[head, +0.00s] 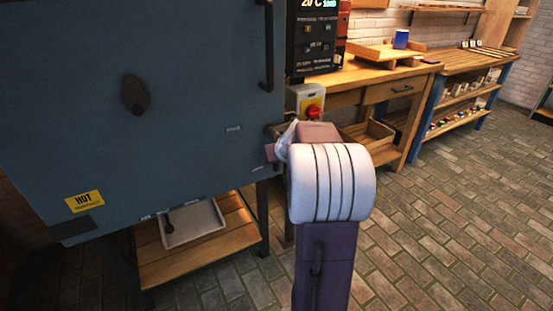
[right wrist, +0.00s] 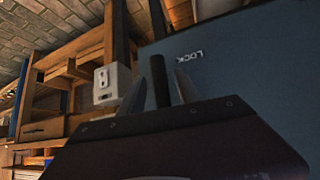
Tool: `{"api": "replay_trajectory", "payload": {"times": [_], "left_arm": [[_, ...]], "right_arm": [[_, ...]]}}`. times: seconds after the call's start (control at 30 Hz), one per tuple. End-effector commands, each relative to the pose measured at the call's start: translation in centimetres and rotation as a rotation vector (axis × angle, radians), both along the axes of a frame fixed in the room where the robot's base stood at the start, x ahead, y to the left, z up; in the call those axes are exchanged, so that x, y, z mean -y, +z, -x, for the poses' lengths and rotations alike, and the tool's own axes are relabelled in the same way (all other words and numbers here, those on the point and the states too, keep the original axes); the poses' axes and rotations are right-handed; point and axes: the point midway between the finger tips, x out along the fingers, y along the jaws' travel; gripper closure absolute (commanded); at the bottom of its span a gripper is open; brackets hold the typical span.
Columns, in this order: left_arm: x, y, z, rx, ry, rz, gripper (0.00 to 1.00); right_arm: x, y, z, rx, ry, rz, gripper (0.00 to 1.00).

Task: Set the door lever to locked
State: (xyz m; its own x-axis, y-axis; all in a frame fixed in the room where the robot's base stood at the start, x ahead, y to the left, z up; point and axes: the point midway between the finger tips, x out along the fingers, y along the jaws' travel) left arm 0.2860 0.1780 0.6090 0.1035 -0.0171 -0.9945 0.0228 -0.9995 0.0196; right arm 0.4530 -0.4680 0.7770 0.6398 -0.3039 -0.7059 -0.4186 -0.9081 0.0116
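The blue-grey kiln door (head: 190,90) fills the left of the head view. A small label (head: 233,129) sits near its right edge; in the right wrist view it reads LOCK (right wrist: 189,57). In that view a dark, upright bar, which looks like the door lever (right wrist: 158,72), stands between the two grey fingers of my right gripper (right wrist: 162,88). Whether both fingers press on it I cannot tell. In the head view my right gripper (head: 281,146) is at the door's right edge, and the lever is largely hidden there. My left gripper is out of view.
A dark vertical handle (head: 268,45) is higher on the door. A switch box with a red knob (head: 313,110) stands just behind my right gripper. A wooden bench (head: 365,75) is beyond it. Brick floor (head: 450,210) is clear at the right.

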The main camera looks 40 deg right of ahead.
Motion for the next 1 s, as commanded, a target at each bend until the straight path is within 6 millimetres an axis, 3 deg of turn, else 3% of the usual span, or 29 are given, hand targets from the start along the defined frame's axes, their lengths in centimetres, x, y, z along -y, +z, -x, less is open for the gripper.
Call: {"api": "replay_trajectory", "payload": {"times": [0.13,0.43,0.6,1.0], "left_arm": [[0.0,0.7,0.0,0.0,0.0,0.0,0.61],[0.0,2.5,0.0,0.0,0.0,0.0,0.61],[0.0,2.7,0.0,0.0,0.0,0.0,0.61],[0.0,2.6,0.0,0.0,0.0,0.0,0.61]], "right_arm": [[-0.4,1.4,0.9,0.003,-0.001,0.001,0.6],[-2.3,5.8,5.0,0.002,-0.001,0.003,0.6],[-2.7,6.4,5.8,0.0,-0.001,0.001,0.6],[-2.7,6.4,5.8,0.0,-0.001,0.001,0.6]]}}
